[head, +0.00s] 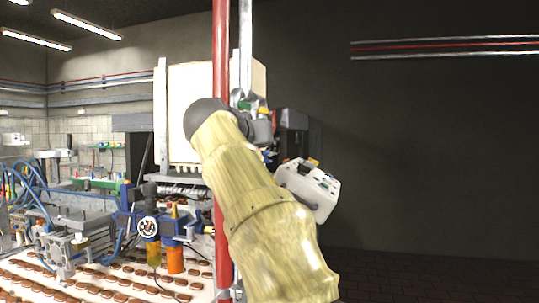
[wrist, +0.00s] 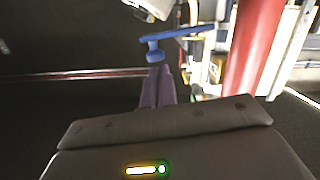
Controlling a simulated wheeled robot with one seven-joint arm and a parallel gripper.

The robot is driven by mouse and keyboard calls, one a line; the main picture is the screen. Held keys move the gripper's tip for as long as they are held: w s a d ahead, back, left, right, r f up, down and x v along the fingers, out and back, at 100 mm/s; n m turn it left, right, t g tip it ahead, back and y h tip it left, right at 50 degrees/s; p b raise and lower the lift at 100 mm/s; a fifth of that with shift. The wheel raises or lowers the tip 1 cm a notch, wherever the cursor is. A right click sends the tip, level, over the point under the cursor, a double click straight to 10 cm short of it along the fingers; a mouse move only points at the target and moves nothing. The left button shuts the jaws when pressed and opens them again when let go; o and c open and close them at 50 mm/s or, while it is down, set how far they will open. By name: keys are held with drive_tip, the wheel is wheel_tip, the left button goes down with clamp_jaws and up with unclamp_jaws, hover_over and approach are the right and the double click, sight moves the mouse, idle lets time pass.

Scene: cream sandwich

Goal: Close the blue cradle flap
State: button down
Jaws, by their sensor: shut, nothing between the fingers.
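In the wrist view a blue bar-like part (wrist: 188,33), which looks like the blue cradle flap, runs across the top middle. A short blue knob hangs from its left end. My gripper (wrist: 155,70) points up at this knob, with its two purple-grey fingers together and nothing between them. The fingertips are just below the knob; I cannot tell whether they touch it. Whether the flap is open or closed is unclear. In the head view my arm covers the middle, and I cannot make out the flap or my fingers there.
A red upright post (head: 221,100) stands close to my arm and shows right of the flap in the wrist view (wrist: 253,45). A conveyor with brown biscuits (head: 110,284) and machinery with orange jars (head: 175,260) lie at left. The dark floor at right looks clear.

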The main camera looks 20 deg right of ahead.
drive_tip(key=shift+s+d+f+m+y+b, duration=0.2)
drive_tip(key=shift+d+f+m+y+b, duration=0.25)
drive_tip(key=shift+m+b, duration=0.35)
drive_tip(key=shift+a, duration=0.1)
